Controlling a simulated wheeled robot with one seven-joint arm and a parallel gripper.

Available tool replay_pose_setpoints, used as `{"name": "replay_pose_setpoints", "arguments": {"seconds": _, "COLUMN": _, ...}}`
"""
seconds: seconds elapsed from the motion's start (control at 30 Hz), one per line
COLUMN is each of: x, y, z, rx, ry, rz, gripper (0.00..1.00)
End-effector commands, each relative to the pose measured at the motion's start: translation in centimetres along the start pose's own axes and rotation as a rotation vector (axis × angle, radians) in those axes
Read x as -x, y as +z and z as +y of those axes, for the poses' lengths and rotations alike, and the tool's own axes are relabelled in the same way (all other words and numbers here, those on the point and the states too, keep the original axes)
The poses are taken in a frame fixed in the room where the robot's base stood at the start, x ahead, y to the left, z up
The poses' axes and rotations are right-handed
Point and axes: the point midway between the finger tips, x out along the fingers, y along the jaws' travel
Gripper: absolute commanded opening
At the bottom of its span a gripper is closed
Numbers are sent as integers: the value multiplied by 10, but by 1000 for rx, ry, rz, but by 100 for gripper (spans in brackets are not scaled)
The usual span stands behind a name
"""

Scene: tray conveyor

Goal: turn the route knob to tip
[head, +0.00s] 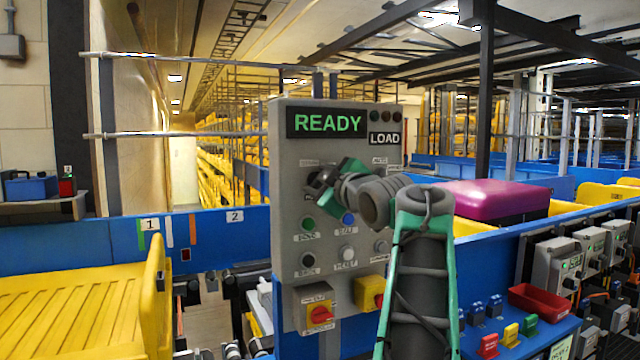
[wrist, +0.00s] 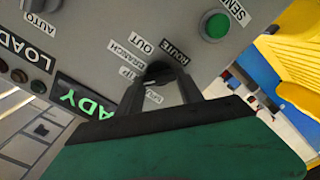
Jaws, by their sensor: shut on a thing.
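The grey control panel (head: 290,150) stands in the middle of the head view. Its display (head: 326,123) reads READY in green, with a LOAD sign (head: 384,139) beside it. In the wrist view the dark route knob (wrist: 160,70) has a ROUTE label and the words OUT, BRANCH and TIP around it. My gripper (wrist: 160,88) has a finger on each side of the knob and is shut on it. A pale mark shows on the knob's side near TIP, but its exact setting is hard to tell.
A green button (wrist: 214,25) sits close to the knob. Lower on the panel are more buttons and a red rotary switch (head: 320,314). A yellow tray (head: 75,310) lies at the left, and a magenta-topped box (head: 495,198) stands right of my arm.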

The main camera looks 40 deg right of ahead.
Motion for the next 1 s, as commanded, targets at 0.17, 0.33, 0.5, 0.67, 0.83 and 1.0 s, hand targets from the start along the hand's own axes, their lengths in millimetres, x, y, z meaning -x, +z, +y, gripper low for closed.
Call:
{"name": "replay_pose_setpoints", "arguments": {"seconds": 0.17, "x": 0, "y": 0, "z": 0, "rx": -1, "ry": -1, "rz": -1, "gripper": 44}}
{"name": "replay_pose_setpoints", "arguments": {"seconds": 0.33, "x": 0, "y": 0, "z": 0, "rx": -1, "ry": -1, "rz": 0, "gripper": 58}}
{"name": "replay_pose_setpoints", "arguments": {"seconds": 0.5, "x": 0, "y": 0, "z": 0, "rx": -1, "ry": 0, "rz": 0, "gripper": 65}}
{"name": "replay_pose_setpoints", "arguments": {"seconds": 0.67, "x": 1, "y": 0, "z": 0, "rx": -1, "ry": 0, "rz": 0, "gripper": 65}}
{"name": "replay_pose_setpoints", "arguments": {"seconds": 0.83, "x": 23, "y": 2, "z": 0, "rx": 2, "ry": 4, "rz": -2, "gripper": 65}}
{"name": "replay_pose_setpoints", "arguments": {"seconds": 1.0, "x": 59, "y": 2, "z": 0, "rx": 2, "ry": 5, "rz": -3, "gripper": 65}}
